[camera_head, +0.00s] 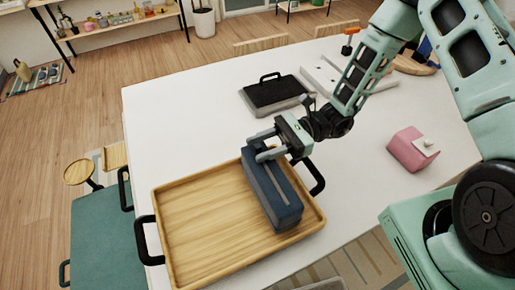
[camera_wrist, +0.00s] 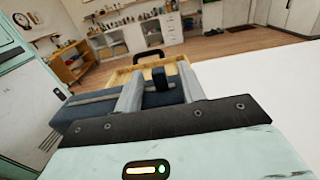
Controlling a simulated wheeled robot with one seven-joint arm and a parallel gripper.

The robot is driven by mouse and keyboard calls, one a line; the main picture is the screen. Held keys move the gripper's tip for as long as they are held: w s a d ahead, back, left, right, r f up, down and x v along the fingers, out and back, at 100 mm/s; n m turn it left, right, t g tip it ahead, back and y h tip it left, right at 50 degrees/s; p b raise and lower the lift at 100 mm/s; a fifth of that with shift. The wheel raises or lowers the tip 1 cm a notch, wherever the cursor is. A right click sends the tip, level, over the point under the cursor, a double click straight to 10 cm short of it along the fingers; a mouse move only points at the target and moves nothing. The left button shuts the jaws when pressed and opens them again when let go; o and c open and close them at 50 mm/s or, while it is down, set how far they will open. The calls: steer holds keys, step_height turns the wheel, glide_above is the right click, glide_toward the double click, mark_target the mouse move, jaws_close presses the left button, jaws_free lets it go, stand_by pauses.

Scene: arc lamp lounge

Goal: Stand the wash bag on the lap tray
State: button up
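The wash bag (camera_head: 279,208) is a dark blue, long boxy bag with a grey strip along its top. It rests on the right part of the wooden lap tray (camera_head: 190,247), which has black side handles. My gripper (camera_head: 265,145) is at the bag's far end, its two grey fingers apart and reaching over the top. In the wrist view, my gripper (camera_wrist: 160,85) shows a gap between the fingers, with a small dark tab and part of the wash bag (camera_wrist: 85,113) seen there. I see no clear contact. The lap tray (camera_wrist: 122,74) shows behind.
The tray lies on a white table (camera_head: 200,120) near its front edge. A black-topped grey item (camera_head: 273,93) lies behind, and a pink box (camera_head: 410,150) stands to the right. A teal bench (camera_head: 100,235) is at the left. The table's left back area is clear.

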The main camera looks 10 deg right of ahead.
steer(key=b+v, duration=0.4)
steer(key=v, duration=0.6)
steer(key=s+a+r+n+h, duration=0.2)
steer(key=s+n+h, duration=0.3)
steer(key=s+a+r+n+g+h, duration=0.1)
steer(key=s+a+r+n+h, duration=0.1)
steer(key=s+n+h, duration=0.2)
steer(key=s+a+r+n+g+h, duration=0.1)
steer(key=s+a+r+n+h, duration=0.1)
steer(key=s+n+h, duration=0.3)
steer(key=shift+s+r+n+h, duration=0.15)
steer(key=shift+n+h, duration=0.05)
steer(key=shift+n, duration=0.45)
steer(key=shift+s+r+n+h, duration=0.15)
steer(key=shift+n+h, duration=0.05)
steer(key=shift+n, duration=0.45)
steer(key=s+r+n+t, duration=0.1)
steer(key=n+t, duration=0.1)
steer(key=s+r+n+t+h, duration=0.1)
steer(key=n+t, duration=0.1)
steer(key=r+n+t+h, duration=0.1)
steer(key=n, duration=0.2)
steer(key=shift+s+a+r+t, duration=0.3)
steer(key=shift+s+r+t, duration=0.05)
steer(key=shift+s+t, duration=0.05)
step_height(320, 180, down, 3)
steer(key=b, duration=0.3)
steer(key=shift+f, duration=0.2)
steer(key=shift+r, duration=0.2)
